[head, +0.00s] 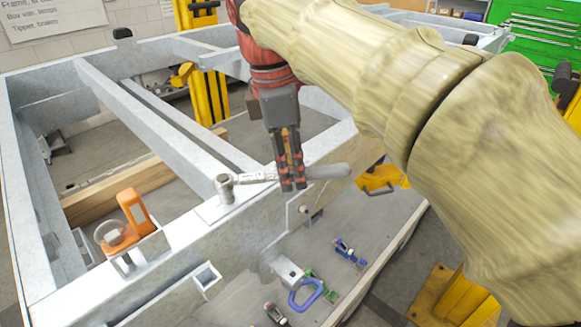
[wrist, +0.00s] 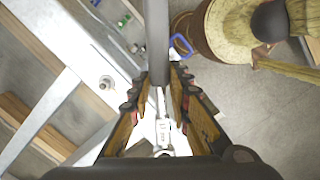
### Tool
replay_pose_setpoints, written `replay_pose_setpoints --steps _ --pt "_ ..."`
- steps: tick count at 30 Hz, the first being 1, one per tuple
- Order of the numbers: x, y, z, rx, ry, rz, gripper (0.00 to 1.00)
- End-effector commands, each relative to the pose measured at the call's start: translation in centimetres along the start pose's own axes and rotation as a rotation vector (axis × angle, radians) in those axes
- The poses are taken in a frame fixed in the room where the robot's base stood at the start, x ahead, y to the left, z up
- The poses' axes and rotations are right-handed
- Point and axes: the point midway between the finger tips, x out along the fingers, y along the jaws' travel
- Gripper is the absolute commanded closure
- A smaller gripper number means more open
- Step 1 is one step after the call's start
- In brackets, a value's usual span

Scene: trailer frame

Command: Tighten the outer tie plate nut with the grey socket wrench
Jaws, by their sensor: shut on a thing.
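The grey socket wrench (head: 328,171) lies nearly level, with its handle to the right and its socket head at the left. My gripper (head: 290,185) is shut on the wrench near the middle. In the wrist view my gripper (wrist: 161,98) has the wrench (wrist: 157,42) running between its fingers, with the ratchet head near the bottom. The socket end stands over a plate (head: 212,210) on top of the near frame beam. Any nut under the socket is hidden. Another bolt or nut (head: 303,209) shows to the right; the wrist view shows a nut (wrist: 105,83) on a light plate.
The galvanised trailer frame (head: 90,97) spreads across the left. An orange tool (head: 133,210) sits on the beam. Below right, a bench holds a blue-handled item (head: 305,294) and small clamps (head: 347,250). Yellow stands (head: 455,295) and a green tool cabinet (head: 545,35) stand around.

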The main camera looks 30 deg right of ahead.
Motion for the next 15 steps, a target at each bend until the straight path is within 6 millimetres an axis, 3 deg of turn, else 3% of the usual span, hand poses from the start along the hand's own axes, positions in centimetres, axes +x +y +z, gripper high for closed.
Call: replay_pose_setpoints --steps 11,15 --pt "-0.1 -1.4 -0.1 0.12 0.002 -0.014 1.0" --pt "-0.1 -0.9 -0.1 0.078 0.001 -0.01 1.0"
